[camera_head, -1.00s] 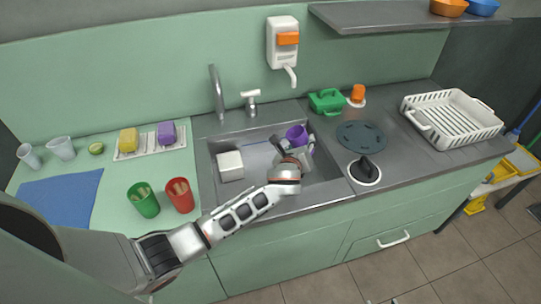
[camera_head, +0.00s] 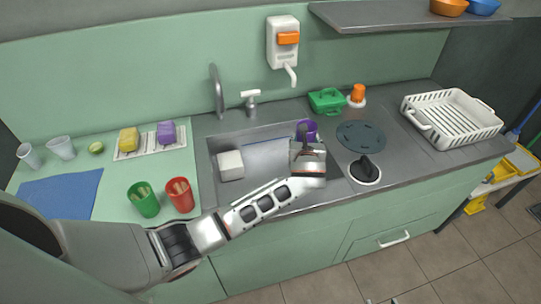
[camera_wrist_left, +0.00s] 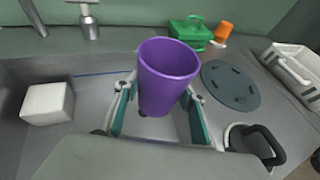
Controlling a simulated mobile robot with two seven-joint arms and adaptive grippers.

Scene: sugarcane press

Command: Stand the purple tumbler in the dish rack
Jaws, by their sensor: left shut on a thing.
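The purple tumbler (camera_wrist_left: 165,85) is upright between the fingers of my left gripper (camera_wrist_left: 158,115), with its open mouth facing up in the wrist view. My left gripper (camera_head: 306,138) is shut on it, and the tumbler (camera_head: 310,128) is partly hidden behind the gripper in the head view. They are over the right end of the sink. The white dish rack (camera_head: 452,118) stands empty on the counter at the far right; part of it shows in the wrist view (camera_wrist_left: 292,68). My right gripper is out of view.
A white block (camera_head: 230,166) lies in the sink (camera_head: 213,190). Between sink and rack are a dark round disc (camera_head: 361,135), a black-knobbed fixture (camera_head: 365,171), a green container (camera_head: 326,101) and an orange item (camera_head: 358,92). Green (camera_head: 143,199) and red (camera_head: 180,194) cups stand left.

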